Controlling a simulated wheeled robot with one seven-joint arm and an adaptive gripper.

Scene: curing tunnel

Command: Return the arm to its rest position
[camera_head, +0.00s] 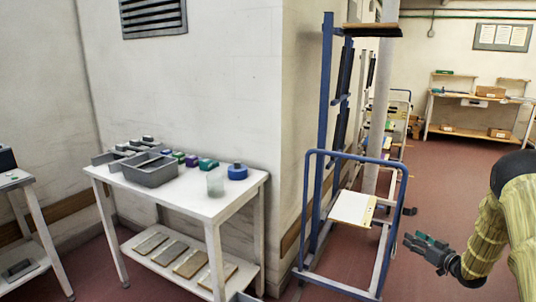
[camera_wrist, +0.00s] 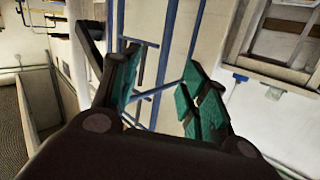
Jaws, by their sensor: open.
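My gripper (camera_head: 432,247) is at the lower right of the head view, at the end of my arm, which comes in from the right edge. It is out over the red floor, right of the blue trolley. In the wrist view, the gripper (camera_wrist: 160,100) has its two green-padded fingers spread apart. Nothing is between the fingers; blue metal frame parts show in the gap behind them.
A blue-framed trolley (camera_head: 306,222) with a light board stands left of my gripper. Farther left, a white table (camera_head: 206,205) holds grey bins (camera_head: 150,170), a blue roll (camera_head: 237,171) and small blocks. Shelves with boxes (camera_head: 490,92) stand at the back right. Red floor is open between.

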